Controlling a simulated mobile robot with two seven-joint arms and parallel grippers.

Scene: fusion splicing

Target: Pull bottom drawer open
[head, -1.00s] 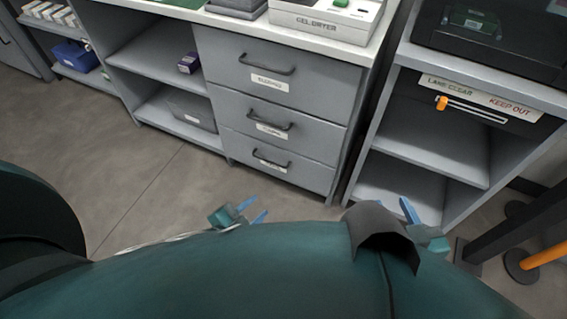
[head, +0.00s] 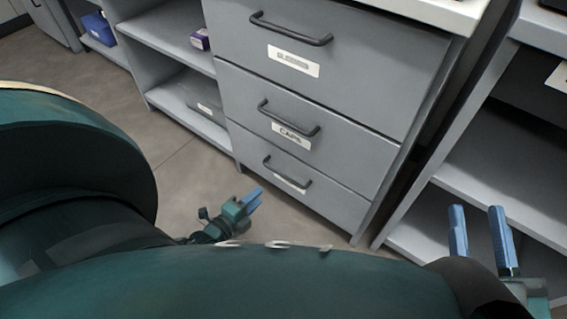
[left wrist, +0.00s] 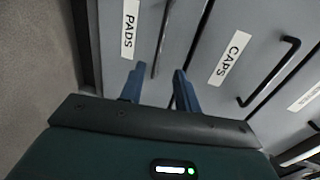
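The bottom drawer (head: 325,208) is the lowest of three grey drawer fronts and sits flush with the cabinet. Its dark bar handle (head: 287,173) shows in the head view; its label reads PADS (left wrist: 130,28) in the left wrist view. My left gripper (head: 256,198) is in front of and to the left of this drawer, low down. In the left wrist view its blue fingers (left wrist: 158,84) are apart, with the handle (left wrist: 160,42) seen ahead between them, not gripped. My right gripper (head: 478,238) is open and empty at the right, in front of the neighbouring shelf.
The CAPS drawer (head: 335,160) and the top drawer (head: 345,65) above are shut, each with a bar handle. Open shelves (head: 165,40) stand to the left and another shelf unit (head: 490,150) to the right. Bare floor (head: 185,135) lies in front.

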